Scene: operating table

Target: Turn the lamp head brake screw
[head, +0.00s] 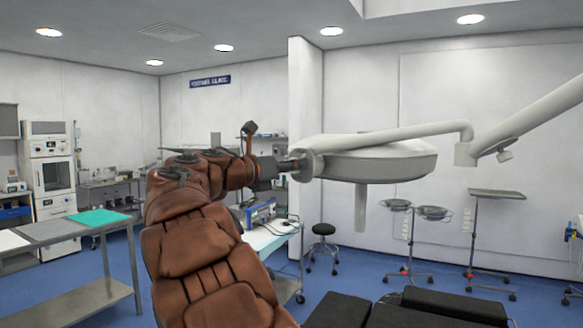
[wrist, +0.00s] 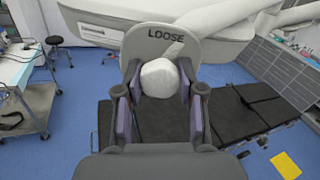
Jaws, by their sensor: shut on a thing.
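The surgical lamp head (head: 375,163) hangs from a white arm in the head view, and its pale underside edge also shows at the top of the wrist view (wrist: 215,50). A grey plate (wrist: 165,36) on its side carries the word LOOSE. Just below the word is the brake screw (wrist: 159,78), a whitish rounded knob. My gripper (wrist: 159,92) has one finger on each side of the knob and is shut on it. In the head view my gripper (head: 292,165) meets the lamp's left end, and the knob is hidden there.
The black operating table (head: 440,304) lies below the lamp, also seen under my gripper in the wrist view (wrist: 258,108). An instrument trolley (head: 270,235) and a stool (head: 323,230) stand beyond my arm. Stands with trays (head: 497,193) are at right. Blue floor is open between them.

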